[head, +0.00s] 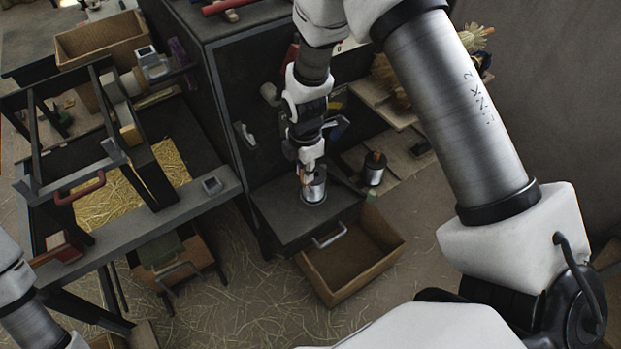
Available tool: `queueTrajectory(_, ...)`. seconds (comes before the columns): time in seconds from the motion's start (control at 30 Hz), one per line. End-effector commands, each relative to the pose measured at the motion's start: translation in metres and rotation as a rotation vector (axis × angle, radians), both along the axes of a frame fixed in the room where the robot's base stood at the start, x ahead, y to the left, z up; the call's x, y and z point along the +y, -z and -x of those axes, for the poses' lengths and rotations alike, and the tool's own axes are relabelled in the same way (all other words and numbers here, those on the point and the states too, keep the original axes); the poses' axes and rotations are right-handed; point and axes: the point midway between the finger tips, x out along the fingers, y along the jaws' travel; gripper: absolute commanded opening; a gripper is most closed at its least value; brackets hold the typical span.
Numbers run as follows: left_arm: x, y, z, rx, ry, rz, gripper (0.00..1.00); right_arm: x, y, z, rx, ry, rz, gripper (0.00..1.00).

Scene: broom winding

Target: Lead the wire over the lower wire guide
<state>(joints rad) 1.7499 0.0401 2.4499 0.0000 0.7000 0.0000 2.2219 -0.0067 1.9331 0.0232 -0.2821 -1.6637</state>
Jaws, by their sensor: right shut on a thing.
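My right gripper (308,167) points down just above a silver spool (315,191), which stands on the dark shelf at the front of the dark cabinet. The gripper's fingers are closed, and a small copper-coloured bit of wire (303,179) shows at their tips. The fingertips are small, and the run of the wire cannot be followed. I cannot pick out the lower wire guide for certain; a pale handle-like fitting (246,134) and a round knob (268,94) sit on the cabinet's front, left of my right gripper. My left arm shows at the lower left, but its gripper is outside the view.
An open, empty-looking wooden drawer (333,299) juts out below the dark shelf (275,224). A second spool (374,169) stands to the right. A dark frame bench (165,222) with straw stands at left. Straw litters the floor (255,310).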

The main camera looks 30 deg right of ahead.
Motion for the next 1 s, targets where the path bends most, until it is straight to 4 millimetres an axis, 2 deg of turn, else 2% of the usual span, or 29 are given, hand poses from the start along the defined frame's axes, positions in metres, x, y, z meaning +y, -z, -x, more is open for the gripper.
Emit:
queueTrajectory(0.03,0.0,-0.009,0.0,0.0,0.0,0.0,0.4,0.001,-0.013,-0.005,-0.003,-0.001,0.001,0.0)
queueTrajectory(1.0,0.0,-0.084,0.0,0.0,0.0,0.0,0.4,0.013,-0.157,-0.077,-0.002,0.0,0.0,0.0)
